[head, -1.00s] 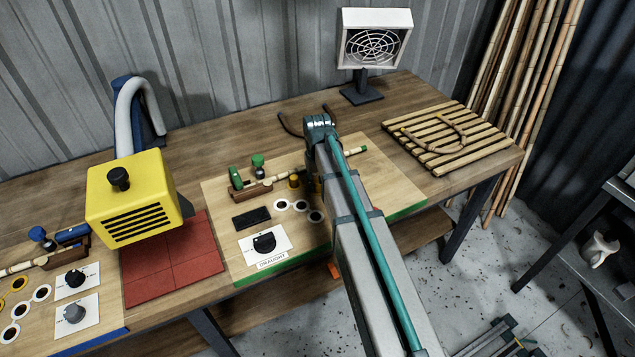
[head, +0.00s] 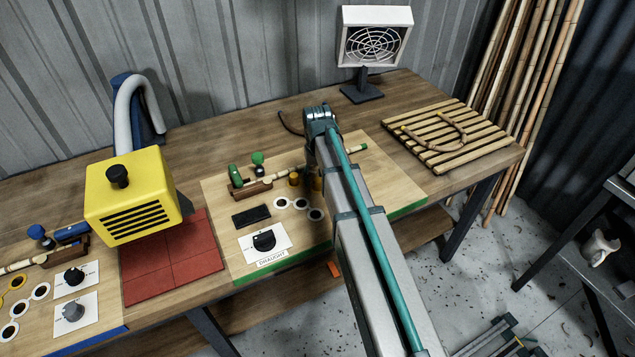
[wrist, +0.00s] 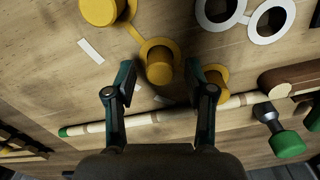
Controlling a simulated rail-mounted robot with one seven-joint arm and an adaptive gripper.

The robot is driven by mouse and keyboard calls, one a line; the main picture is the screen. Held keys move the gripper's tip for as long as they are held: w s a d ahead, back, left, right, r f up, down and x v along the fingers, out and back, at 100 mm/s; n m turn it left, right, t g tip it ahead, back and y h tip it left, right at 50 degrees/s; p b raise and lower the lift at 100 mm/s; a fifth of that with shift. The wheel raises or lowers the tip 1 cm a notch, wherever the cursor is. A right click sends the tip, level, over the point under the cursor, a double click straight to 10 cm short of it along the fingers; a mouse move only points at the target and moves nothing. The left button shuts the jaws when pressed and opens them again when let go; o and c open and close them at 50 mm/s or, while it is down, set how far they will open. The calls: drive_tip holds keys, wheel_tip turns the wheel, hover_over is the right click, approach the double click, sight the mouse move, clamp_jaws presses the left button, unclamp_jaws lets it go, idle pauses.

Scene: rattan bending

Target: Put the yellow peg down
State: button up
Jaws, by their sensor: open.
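A yellow peg (wrist: 159,66) stands upright at a yellow ring marking (wrist: 172,45) in the wrist view, between the two fingers of my gripper (wrist: 158,84). The fingers are spread, with visible gaps on both sides of the peg. A second yellow peg (wrist: 100,9) is at the top left of that view. A third yellow shape (wrist: 216,76) is partly hidden behind the right finger. In the head view, yellow pegs (head: 293,179) (head: 317,183) show beside my arm, which hides the fingertips.
A pale pole with a green end (wrist: 90,127) lies close behind the fingers, beside a wooden holder (wrist: 288,78) and a green-headed clamp (wrist: 285,142). White rings (wrist: 268,20) mark the board. A yellow machine (head: 130,200), a fan (head: 376,40) and a slatted rack (head: 450,140) stand farther off.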

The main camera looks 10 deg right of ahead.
sight(318, 180)
wheel_tip(318, 180, up, 10)
drive_tip(key=b, duration=0.2)
drive_tip(key=shift+r, duration=0.1)
idle(0.5)
